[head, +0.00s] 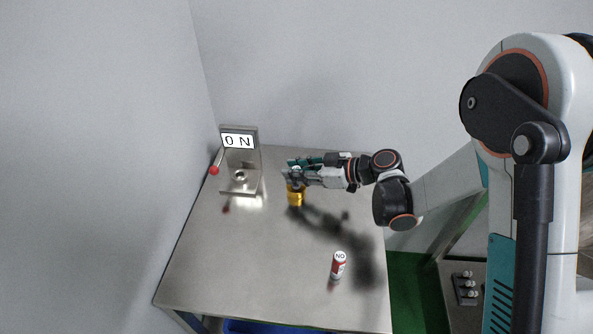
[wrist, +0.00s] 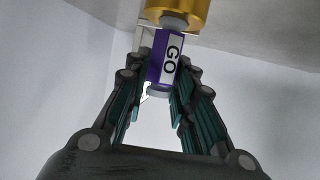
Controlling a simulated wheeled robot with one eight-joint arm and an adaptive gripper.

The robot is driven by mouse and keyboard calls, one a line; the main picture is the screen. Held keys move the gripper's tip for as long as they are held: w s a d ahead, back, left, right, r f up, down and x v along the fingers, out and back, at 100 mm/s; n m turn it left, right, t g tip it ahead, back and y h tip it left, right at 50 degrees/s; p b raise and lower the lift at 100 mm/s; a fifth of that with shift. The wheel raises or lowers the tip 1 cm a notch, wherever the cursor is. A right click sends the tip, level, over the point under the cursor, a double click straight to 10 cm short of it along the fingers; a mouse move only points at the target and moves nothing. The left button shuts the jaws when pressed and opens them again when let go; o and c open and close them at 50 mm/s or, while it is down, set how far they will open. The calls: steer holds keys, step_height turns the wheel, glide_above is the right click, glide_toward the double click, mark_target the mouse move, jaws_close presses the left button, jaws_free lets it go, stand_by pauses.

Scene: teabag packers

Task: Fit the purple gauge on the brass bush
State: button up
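The purple gauge (wrist: 154,60) has a white "GO" label and grey ends, and it sits between my fingertips in the wrist view. My gripper (wrist: 163,68) appears shut on its sides. The brass bush (head: 295,197) stands on the steel table and also shows at the top of the wrist view (wrist: 184,8). The gauge's far grey end (wrist: 174,22) meets the bush in that view; how far it goes in, I cannot tell. In the head view my gripper (head: 293,174) is just above the bush and mostly hides the gauge.
A red and white gauge marked "NO" (head: 338,266) stands on the table's front right. A metal stand with an "ON" sign (head: 239,142) and a red-knobbed lever (head: 214,170) is at back left. The table's (head: 235,275) front left is clear.

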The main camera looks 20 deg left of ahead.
steer(key=o, duration=0.4)
steer(key=v, duration=1.2)
